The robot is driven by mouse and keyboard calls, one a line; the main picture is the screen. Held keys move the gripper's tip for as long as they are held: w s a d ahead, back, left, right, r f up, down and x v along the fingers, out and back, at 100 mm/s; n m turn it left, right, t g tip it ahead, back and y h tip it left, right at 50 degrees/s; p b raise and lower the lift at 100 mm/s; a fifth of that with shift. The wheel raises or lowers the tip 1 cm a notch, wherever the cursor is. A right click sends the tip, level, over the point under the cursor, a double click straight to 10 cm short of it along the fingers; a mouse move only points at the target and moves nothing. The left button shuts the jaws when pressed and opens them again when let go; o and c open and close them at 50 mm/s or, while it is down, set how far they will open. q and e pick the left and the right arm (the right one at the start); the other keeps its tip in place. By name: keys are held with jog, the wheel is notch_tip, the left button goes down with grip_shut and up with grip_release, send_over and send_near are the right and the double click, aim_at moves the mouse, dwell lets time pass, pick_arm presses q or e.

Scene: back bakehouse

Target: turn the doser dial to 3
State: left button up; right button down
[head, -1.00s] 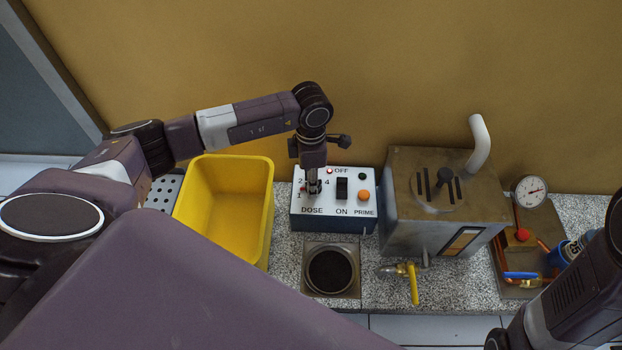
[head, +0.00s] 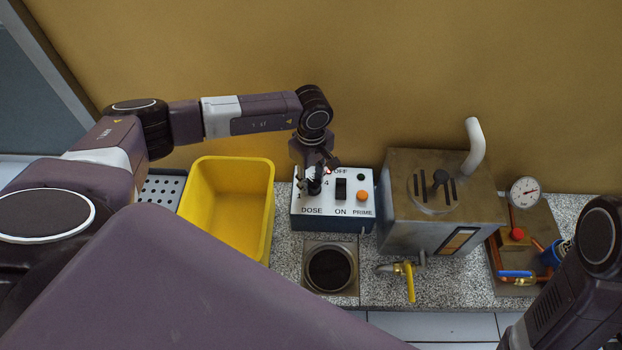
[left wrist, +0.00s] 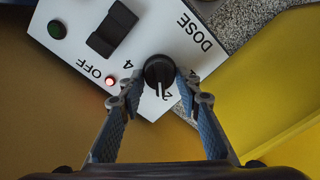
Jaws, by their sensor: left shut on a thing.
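The doser (head: 334,224) is a white-topped box with DOSE, ON, OFF and PRIME lettering. Its dial (left wrist: 158,70) is a black knob with a white pointer line. My left gripper (head: 315,186) comes down over the dial and hides much of it in the head view. In the left wrist view its two fingers (left wrist: 161,76) are shut on either side of the knob. The pointer points down in that picture, close beside the 2, on the side towards the 4. I cannot make out the 3. My right gripper is out of view.
A black switch (head: 341,188), a green button (head: 361,177) and an orange button (head: 362,196) are beside the dial. A red lamp (left wrist: 112,79) glows near OFF. A yellow tub (head: 262,215) stands left, a metal boiler (head: 404,220) right, a round drain (head: 330,270) in front.

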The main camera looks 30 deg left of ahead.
aim_at(314, 180)
pick_arm(q)
jog(key=m, duration=0.4)
jog(key=shift+w+m, duration=0.15)
jog(key=shift+m, duration=0.15)
jog(key=m, duration=0.4)
jog(key=shift+w+d, duration=0.1)
jog(key=shift+d, duration=0.05)
dwell(0.3)
jog(key=o, duration=1.2)
jog(key=shift+c, duration=0.2)
jog(key=shift+r+p, duration=0.1)
jog(key=shift+p, duration=0.2)
notch_tip(314, 180, up, 12)
jog(key=shift+d, duration=0.1)
